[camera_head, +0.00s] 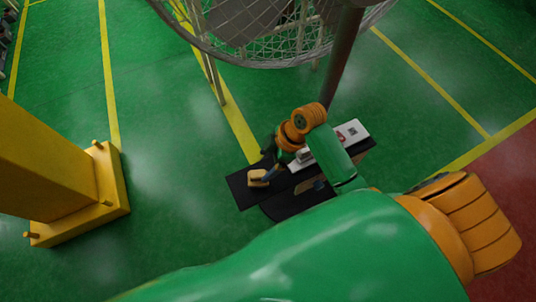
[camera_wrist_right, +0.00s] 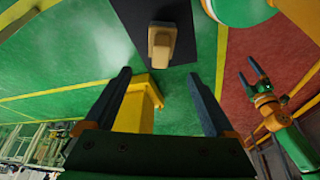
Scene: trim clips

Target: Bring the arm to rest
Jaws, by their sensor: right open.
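My right gripper (camera_head: 271,165) is low over the black surface in the head view, mostly hidden behind its own orange wrist. In the right wrist view its two dark fingers (camera_wrist_right: 159,73) stand wide apart with nothing held between them. A small tan block (camera_head: 260,178) lies on the black surface (camera_head: 238,188), close to the fingers. The block also shows in the right wrist view (camera_wrist_right: 162,44), ahead of the fingertips and apart from them. My left gripper (camera_wrist_right: 247,69) shows small at the right of the right wrist view, its fingers spread. It is out of the head view.
A white box (camera_head: 352,133) with a red mark sits on the right of the black surface. A yellow post on a square base (camera_head: 75,215) stands at left. A mesh-sided round structure (camera_head: 270,55) and a dark pole (camera_head: 343,60) are behind. Green floor at left is clear.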

